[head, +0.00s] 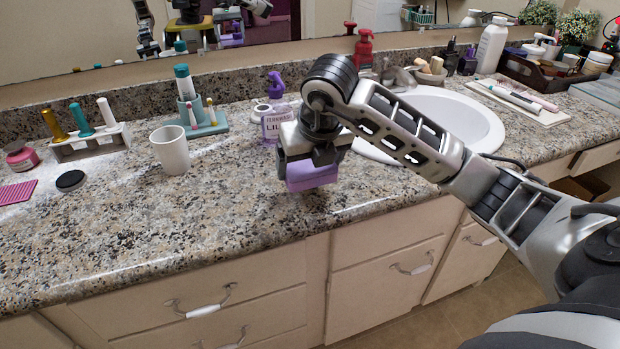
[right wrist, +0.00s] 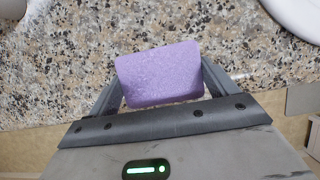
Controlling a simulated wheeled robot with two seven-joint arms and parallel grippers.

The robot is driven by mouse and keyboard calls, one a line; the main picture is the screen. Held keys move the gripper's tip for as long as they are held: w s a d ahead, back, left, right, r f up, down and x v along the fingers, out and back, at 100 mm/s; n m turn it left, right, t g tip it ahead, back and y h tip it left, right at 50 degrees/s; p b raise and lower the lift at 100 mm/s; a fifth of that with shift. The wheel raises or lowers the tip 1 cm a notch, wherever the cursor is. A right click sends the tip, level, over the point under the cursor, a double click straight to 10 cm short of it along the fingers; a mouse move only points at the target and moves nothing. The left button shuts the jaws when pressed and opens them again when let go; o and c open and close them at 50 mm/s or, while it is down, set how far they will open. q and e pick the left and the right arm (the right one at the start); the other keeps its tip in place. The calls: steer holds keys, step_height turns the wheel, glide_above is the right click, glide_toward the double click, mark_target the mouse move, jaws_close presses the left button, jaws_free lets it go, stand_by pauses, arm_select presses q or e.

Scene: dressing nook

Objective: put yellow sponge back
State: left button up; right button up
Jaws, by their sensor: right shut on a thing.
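My right gripper (head: 312,172) is shut on a purple sponge-like block (head: 312,175). It holds the block just above the granite counter near the front edge, left of the sink. In the right wrist view the purple block (right wrist: 160,75) sits tilted between the two fingers (right wrist: 162,85). I see no sponge that is clearly yellow. My left gripper is not in view.
A lilac pump bottle (head: 274,112) stands right behind my right gripper. A white cup (head: 171,150) and a teal stand (head: 205,128) are to the left. The white sink (head: 455,120) lies right, under my arm. The front-left counter (head: 130,225) is clear.

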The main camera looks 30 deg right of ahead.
mark_target(310, 178)
steer(key=shift+w+d+f, duration=0.1)
steer(key=shift+w+f, duration=0.05)
steer(key=shift+f, duration=0.15)
step_height(310, 178, down, 3)
steer(key=shift+w+d+f, duration=0.15)
steer(key=shift+f, duration=0.05)
steer(key=shift+f+b, duration=0.2)
steer(key=shift+b, duration=0.15)
steer(key=o, duration=0.8)
steer(key=shift+r, duration=0.1)
